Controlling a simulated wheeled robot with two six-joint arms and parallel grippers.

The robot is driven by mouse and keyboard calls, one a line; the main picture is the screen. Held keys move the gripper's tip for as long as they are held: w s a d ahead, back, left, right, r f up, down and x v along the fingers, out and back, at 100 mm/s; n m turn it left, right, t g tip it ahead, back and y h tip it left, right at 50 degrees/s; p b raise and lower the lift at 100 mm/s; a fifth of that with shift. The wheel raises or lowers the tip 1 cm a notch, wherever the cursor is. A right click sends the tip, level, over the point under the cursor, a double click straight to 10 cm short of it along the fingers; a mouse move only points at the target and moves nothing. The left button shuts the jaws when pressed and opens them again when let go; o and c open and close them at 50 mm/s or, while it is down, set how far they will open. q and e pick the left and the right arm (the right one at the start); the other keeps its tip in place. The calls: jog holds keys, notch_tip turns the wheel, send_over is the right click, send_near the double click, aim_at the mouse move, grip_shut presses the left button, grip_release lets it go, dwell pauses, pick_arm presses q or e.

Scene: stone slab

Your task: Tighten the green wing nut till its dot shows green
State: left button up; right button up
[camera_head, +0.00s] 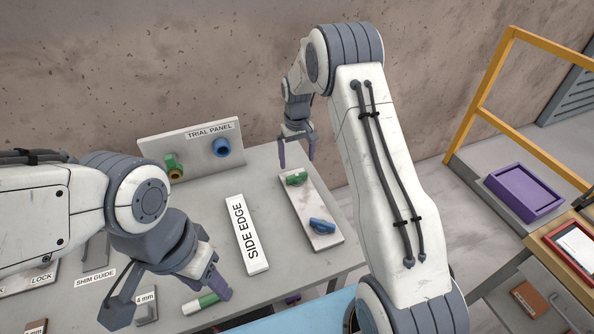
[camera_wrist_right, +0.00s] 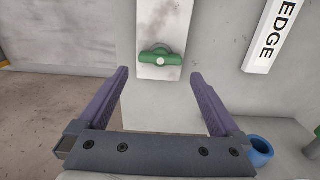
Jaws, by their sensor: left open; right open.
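The green wing nut (camera_head: 297,178) sits at the far end of a pale plate (camera_head: 303,206) lying on the table. In the right wrist view the green wing nut (camera_wrist_right: 172,58) lies with its wings left to right and a whitish dot at its centre. My right gripper (camera_head: 297,152) is open and empty, pointing down near that end of the plate. In its wrist view the fingers (camera_wrist_right: 160,76) are spread wide, with the nut beyond their tips and apart from them. My left gripper (camera_head: 170,297) is open over the front left of the table.
A blue wing nut (camera_head: 322,225) is at the plate's near end. A "SIDE EDGE" block (camera_head: 247,233) stands left of the plate. The "TRIAL PANEL" (camera_head: 197,152) with green and blue fittings stands behind. A green and white cylinder (camera_head: 201,304) lies by my left gripper.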

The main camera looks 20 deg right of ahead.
aim_at(297, 174)
notch_tip(297, 174, down, 7)
jog(key=shift+r+p, duration=0.1)
jog(key=shift+p, duration=0.7)
jog(key=c, duration=1)
jog(key=shift+m, duration=0.3)
jog(key=m+b, duration=0.2)
jog(key=m, duration=0.1)
jog(key=shift+m+b, duration=0.85)
jog(key=shift+m, duration=1.55)
